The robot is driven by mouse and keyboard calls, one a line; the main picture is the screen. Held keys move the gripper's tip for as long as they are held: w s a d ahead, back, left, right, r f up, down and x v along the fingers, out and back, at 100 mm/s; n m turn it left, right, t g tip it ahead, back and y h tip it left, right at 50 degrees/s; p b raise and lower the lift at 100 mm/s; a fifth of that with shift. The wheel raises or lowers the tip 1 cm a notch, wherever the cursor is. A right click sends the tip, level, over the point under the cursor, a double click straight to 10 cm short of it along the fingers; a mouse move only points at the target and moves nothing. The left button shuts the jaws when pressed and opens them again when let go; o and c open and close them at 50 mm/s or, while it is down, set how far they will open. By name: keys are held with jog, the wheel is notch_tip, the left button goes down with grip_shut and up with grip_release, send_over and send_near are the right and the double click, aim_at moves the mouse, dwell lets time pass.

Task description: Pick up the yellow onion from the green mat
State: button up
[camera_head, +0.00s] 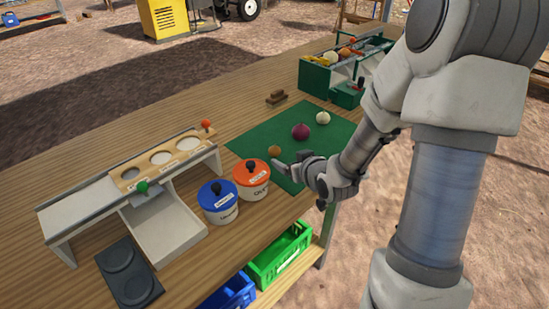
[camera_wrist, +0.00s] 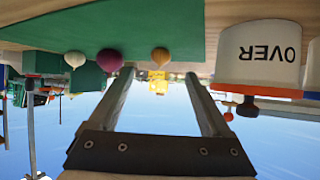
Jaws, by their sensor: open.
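The yellow onion (camera_head: 274,150) is small and orange-brown and sits at the left part of the green mat (camera_head: 262,136). A purple onion (camera_head: 300,131) and a white onion (camera_head: 323,118) stand further back on the mat. My gripper (camera_head: 277,165) is open and empty, low over the mat's near left part, close to the yellow onion and apart from it. In the wrist view, which is upside down, the yellow onion (camera_wrist: 160,56) shows beyond and between my two fingers (camera_wrist: 158,85). The purple onion (camera_wrist: 110,60) is near the left fingertip, with the white onion (camera_wrist: 75,59) beyond it.
A white pot with an orange lid (camera_head: 251,174) and one with a blue lid (camera_head: 218,196) stand left of my gripper. A wooden sorting ramp (camera_head: 160,162) is further left.

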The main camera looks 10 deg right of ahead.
aim_at(277, 152)
jog(key=b+x, duration=0.1)
jog(key=x, duration=0.8)
jog(key=shift+w+a+r+b, duration=0.15)
jog(key=shift+w+b, duration=0.1)
jog(key=shift+b, duration=0.15)
grip_shut()
